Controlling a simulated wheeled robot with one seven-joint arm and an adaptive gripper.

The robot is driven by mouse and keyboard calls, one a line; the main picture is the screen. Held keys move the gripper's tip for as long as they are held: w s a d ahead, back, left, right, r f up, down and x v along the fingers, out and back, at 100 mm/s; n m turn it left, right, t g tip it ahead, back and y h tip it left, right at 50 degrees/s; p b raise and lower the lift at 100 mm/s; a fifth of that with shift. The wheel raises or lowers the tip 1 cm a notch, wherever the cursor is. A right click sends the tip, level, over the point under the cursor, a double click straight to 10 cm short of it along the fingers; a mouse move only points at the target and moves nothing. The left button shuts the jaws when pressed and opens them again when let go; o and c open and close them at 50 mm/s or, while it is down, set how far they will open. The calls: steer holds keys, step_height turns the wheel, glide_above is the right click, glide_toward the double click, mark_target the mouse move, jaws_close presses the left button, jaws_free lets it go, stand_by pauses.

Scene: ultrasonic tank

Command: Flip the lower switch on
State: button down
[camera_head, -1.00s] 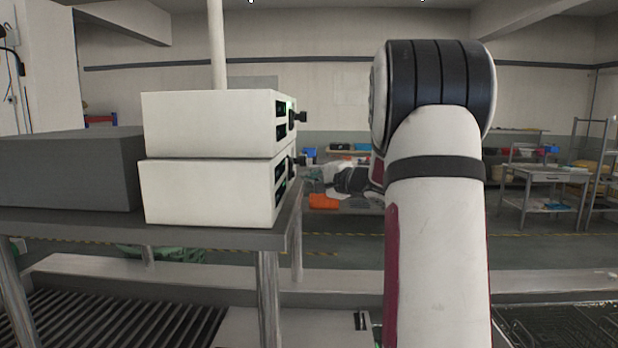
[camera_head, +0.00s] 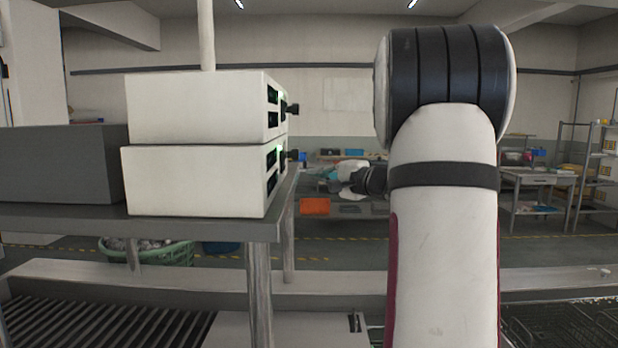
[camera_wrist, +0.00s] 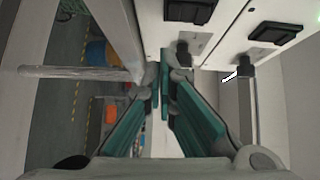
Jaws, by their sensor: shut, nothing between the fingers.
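In the head view two white boxes are stacked on a grey table; the upper box (camera_head: 195,108) rests on the lower box (camera_head: 195,182). Their right faces carry dark switch panels with green glints; the lower box's switch panel (camera_head: 271,170) is seen at a steep slant, so its switch position cannot be told. In the wrist view my gripper (camera_wrist: 165,85) is shut and empty, its teal fingertips close beside the white panels. Two black switches show there, a nearer one (camera_wrist: 190,12) and a right one (camera_wrist: 275,33). Contact with a switch cannot be made out.
Black plugs or knobs (camera_wrist: 245,68) stick out of the panels near my fingers. A dark grey block (camera_head: 60,165) stands left of the boxes. The table edge (camera_head: 200,230) lies below them. A green basket (camera_head: 150,252) sits under the table. Open floor shows behind.

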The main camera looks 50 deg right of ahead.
steer(key=s+b, duration=0.1)
steer(key=s, duration=0.7)
steer(key=shift+f, duration=0.35)
steer(key=shift+w+a, duration=0.1)
